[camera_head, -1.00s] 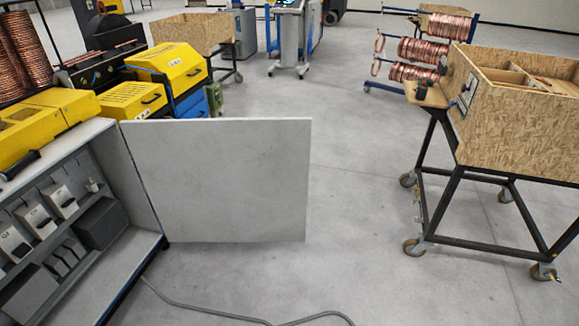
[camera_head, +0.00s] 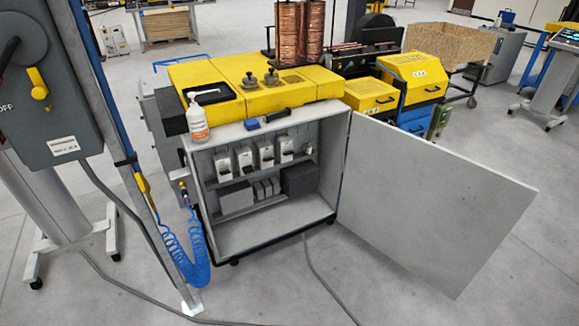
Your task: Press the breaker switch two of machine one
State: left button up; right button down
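The yellow-topped machine (camera_head: 250,97) stands left of centre, with its grey electrical cabinet (camera_head: 265,232) facing me. The cabinet door (camera_head: 440,205) is swung wide open to the right. Inside, a row of white breaker switches hangs on the upper rail. From left to right they are one breaker (camera_head: 223,166), a second breaker (camera_head: 244,160), a third breaker (camera_head: 265,154) and a fourth breaker (camera_head: 285,149). Their labels are too small to read, and I cannot tell their lever positions. Neither gripper is in view.
A grey control box with a yellow lever (camera_head: 37,83) stands at the near left beside a metal post. A blue coiled hose (camera_head: 185,250) hangs left of the cabinet. A bottle (camera_head: 196,120) stands on the machine. Cables cross the floor, and floor (camera_head: 340,285) in front is mostly clear.

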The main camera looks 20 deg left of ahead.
aim_at(247, 169)
jog(key=u, duration=0.25)
jog(key=k, duration=0.45)
jog(key=u, duration=0.95)
jog(key=i, duration=0.5)
jog(key=u, duration=0.05)
